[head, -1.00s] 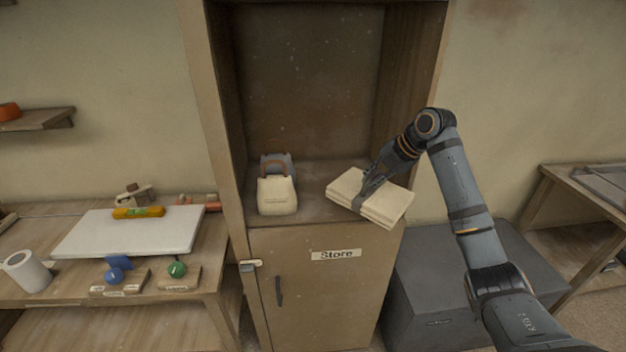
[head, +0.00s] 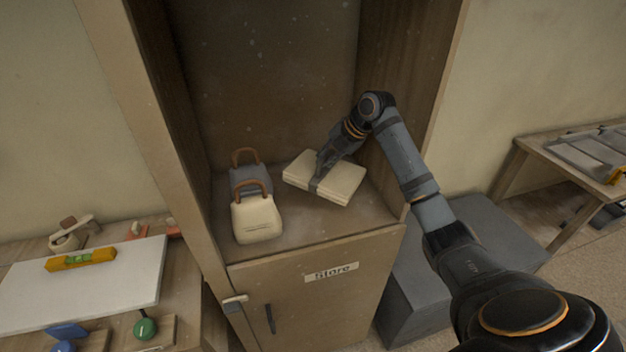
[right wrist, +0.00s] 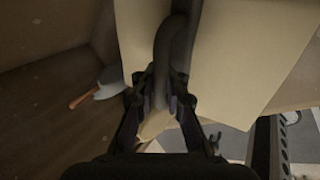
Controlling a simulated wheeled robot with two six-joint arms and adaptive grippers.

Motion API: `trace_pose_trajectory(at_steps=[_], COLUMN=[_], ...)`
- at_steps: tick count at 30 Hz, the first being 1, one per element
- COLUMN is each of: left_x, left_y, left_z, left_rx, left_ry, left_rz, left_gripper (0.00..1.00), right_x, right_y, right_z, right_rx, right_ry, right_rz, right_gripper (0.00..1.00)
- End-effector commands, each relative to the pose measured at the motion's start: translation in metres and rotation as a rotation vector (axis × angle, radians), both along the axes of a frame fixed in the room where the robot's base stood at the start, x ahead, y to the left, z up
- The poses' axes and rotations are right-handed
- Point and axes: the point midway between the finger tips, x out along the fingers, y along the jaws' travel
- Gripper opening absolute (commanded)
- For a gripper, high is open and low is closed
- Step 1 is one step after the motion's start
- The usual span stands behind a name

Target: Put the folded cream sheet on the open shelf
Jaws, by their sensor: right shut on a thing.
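The folded cream sheet (head: 343,181) is a flat cream bundle with a dark band around its middle. My right gripper (head: 319,178) is shut on it at the band. In the head view the sheet is over the right part of the open shelf (head: 325,223) of the tall wooden cabinet. I cannot tell whether it touches the shelf board. In the right wrist view the cream sheet (right wrist: 240,55) fills the upper part, and the fingers (right wrist: 162,100) close on the dark strap between its two halves. My left gripper is not in view.
A cream bag (head: 257,218) and a grey bag (head: 248,179) with brown handles stand on the shelf's left. The cabinet door below, labelled Store (head: 331,271), is shut. A grey box (head: 480,235) stands right of the cabinet. Bare shelf shows in front of the sheet.

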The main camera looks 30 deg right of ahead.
Motion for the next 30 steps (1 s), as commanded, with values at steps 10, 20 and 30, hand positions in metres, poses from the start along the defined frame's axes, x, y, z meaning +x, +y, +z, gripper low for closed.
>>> trace_pose_trajectory(at_steps=[10,20,30], left_x=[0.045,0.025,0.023], left_y=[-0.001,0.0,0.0], left_z=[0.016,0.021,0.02], left_rx=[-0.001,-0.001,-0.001], left_ry=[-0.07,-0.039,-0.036], left_rz=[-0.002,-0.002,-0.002], left_gripper=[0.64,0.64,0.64], right_x=[0.0,0.001,0.001], right_y=[0.0,0.0,0.0], right_z=[-0.03,-0.059,-0.06], right_rx=[0.0,0.0,0.0], right_ry=[0.0,-0.005,-0.002], right_rz=[0.0,0.001,-0.001], right_gripper=[0.0,0.0,0.36])
